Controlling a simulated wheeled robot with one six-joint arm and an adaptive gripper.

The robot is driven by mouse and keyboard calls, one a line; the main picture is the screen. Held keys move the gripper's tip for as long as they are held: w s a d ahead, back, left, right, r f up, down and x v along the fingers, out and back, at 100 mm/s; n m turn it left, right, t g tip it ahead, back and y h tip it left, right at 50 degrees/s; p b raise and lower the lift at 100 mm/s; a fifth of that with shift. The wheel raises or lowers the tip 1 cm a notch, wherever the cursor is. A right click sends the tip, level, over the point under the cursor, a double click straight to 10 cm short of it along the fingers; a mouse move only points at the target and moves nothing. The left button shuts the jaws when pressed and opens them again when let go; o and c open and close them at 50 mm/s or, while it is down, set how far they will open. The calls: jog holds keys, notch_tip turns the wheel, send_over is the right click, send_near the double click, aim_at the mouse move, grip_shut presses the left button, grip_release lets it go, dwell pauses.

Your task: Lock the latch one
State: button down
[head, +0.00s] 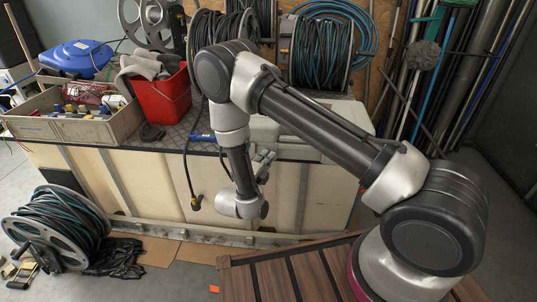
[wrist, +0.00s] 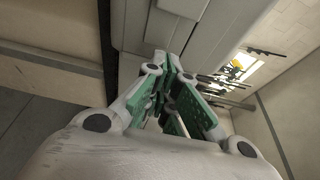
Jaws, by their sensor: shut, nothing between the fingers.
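A light grey case (head: 345,113) lies on the bench at the centre right, partly behind my arm. The case (wrist: 215,30) fills the upper middle of the wrist view. A raised, latch-like grey piece (wrist: 162,28) shows on its side, just beyond the fingertips; I cannot tell which latch it is or whether it is locked. My gripper (head: 265,160) is at the case's front, near the bench edge, and is small and partly hidden in the head view. In the wrist view my gripper (wrist: 172,72) has its green-padded fingers shut and empty, close to the case; contact is unclear.
A red bucket (head: 162,96) and an open tool box (head: 70,120) stand on the bench to the left. A black hose with a yellow-tipped end (head: 195,203) hangs over the bench front. Hose reels (head: 322,52) stand behind. Another reel (head: 60,228) is on the floor.

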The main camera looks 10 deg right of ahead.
jog(key=v, duration=0.8)
jog(key=shift+s, duration=0.15)
